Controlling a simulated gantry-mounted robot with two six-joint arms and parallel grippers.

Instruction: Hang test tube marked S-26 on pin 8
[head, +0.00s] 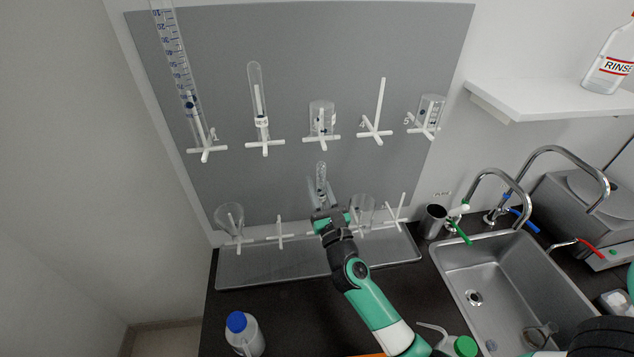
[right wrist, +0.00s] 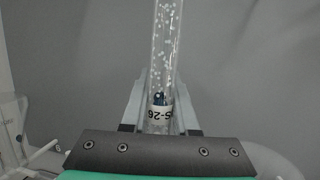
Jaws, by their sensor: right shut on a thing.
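A clear test tube (head: 321,178) stands about upright in front of the lower part of the grey pegboard. My right gripper (head: 328,212) is shut on it near its lower end. In the right wrist view, the tube (right wrist: 166,60) carries an upside-down S-26 label (right wrist: 160,114) between the fingers and has pale specks on its wall. The middle of the lower pin row is hidden behind my right gripper. I cannot read a number 8 on any pin. My left gripper is not in view.
The board's upper row holds a graduated cylinder (head: 177,75), another tube (head: 256,90), two beakers and one bare pin (head: 379,105). Below, a flask (head: 228,216) and a beaker (head: 364,206) hang beside bare pins (head: 280,230). A metal tray (head: 270,268) lies beneath; a sink (head: 510,275) is right.

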